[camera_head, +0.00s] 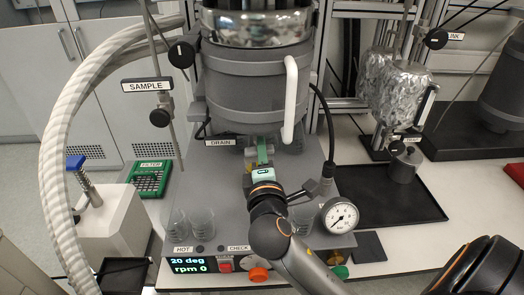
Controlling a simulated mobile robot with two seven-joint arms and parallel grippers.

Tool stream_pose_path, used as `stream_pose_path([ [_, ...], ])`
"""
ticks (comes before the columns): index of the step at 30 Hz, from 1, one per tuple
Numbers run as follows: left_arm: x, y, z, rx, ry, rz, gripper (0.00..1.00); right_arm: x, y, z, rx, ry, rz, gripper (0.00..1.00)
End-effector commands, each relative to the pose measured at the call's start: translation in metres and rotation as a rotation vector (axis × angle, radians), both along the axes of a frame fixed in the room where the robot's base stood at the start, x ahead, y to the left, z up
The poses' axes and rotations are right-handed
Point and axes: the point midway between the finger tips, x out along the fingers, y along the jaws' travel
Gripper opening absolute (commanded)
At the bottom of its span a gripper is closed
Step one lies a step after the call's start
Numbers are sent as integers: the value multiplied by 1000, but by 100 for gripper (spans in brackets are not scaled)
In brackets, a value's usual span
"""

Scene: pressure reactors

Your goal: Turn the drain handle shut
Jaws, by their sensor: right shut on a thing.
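The drain handle (262,151) shows as a small green piece below the DRAIN label (220,142), under the grey reactor vessel (255,85). My right gripper (262,160) reaches up to it from below and is shut on it. The gripper body hides most of the valve, and the handle's exact angle is hard to tell. A bit of yellow shows at the left of the gripper. My left gripper is not in view.
Glass beakers (201,222) stand left of my right wrist, and a pressure gauge (340,215) stands at its right. A white curved handle (291,100) hangs close above. A foil-wrapped vessel (398,90) and a black tray (385,195) are at the right.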

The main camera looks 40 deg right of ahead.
Motion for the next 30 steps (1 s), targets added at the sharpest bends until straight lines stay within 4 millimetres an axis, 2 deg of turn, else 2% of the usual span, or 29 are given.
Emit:
stream_pose_path([
  [9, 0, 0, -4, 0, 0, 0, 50, 0, -1, -1, 106, -65, -2, 0],
  [26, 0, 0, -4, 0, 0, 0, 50, 0, 0, -1, 127, -78, -1, 0],
  [27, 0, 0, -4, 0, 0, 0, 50, 0, 0, -1, 127, -78, -1, 21],
  [30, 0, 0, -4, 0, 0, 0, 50, 0, 0, -1, 126, -77, -1, 32],
])
